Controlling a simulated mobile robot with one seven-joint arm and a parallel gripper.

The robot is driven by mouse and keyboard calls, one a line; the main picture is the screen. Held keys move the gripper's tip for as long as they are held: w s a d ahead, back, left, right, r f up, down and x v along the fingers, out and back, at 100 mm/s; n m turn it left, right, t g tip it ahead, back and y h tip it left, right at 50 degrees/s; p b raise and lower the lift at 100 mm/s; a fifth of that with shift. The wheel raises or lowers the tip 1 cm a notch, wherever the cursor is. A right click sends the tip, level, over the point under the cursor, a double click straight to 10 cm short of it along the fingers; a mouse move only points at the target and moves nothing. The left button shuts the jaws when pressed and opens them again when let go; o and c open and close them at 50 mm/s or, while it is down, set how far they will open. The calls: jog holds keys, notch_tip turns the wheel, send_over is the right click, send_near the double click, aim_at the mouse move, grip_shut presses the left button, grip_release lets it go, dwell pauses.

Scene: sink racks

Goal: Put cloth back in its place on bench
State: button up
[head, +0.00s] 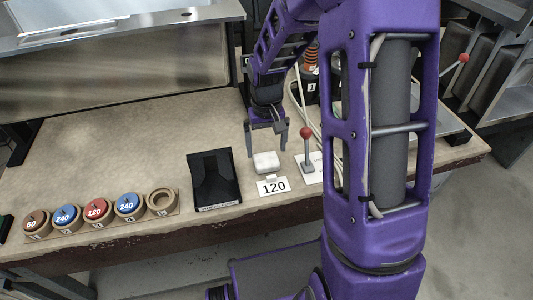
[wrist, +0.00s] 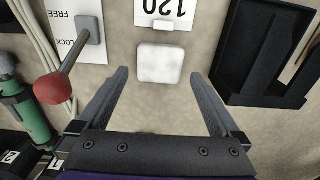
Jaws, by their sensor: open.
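A small white square pad, which looks like the folded cloth (head: 266,161), lies on the bench (head: 130,130) just behind the card marked 120 (head: 273,187). My gripper (head: 266,147) points down at the pad, with its fingers apart. In the wrist view the cloth (wrist: 160,62) shows between and slightly beyond the two fingertips (wrist: 159,74), with a gap on each side. Nothing is held. I cannot tell the exact height of the fingertips over the bench.
A black holder (head: 213,178) stands left of the card. A red-knobbed lever (head: 307,134) stands close on the right. Numbered round pieces (head: 97,210) sit in a wooden rack at front left. Cables and a green bottle-like item (wrist: 25,115) are near the lever.

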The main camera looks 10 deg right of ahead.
aim_at(267, 159)
notch_tip(267, 159, up, 7)
jog(key=p, duration=0.1)
jog(key=shift+r, duration=0.1)
dwell(0.3)
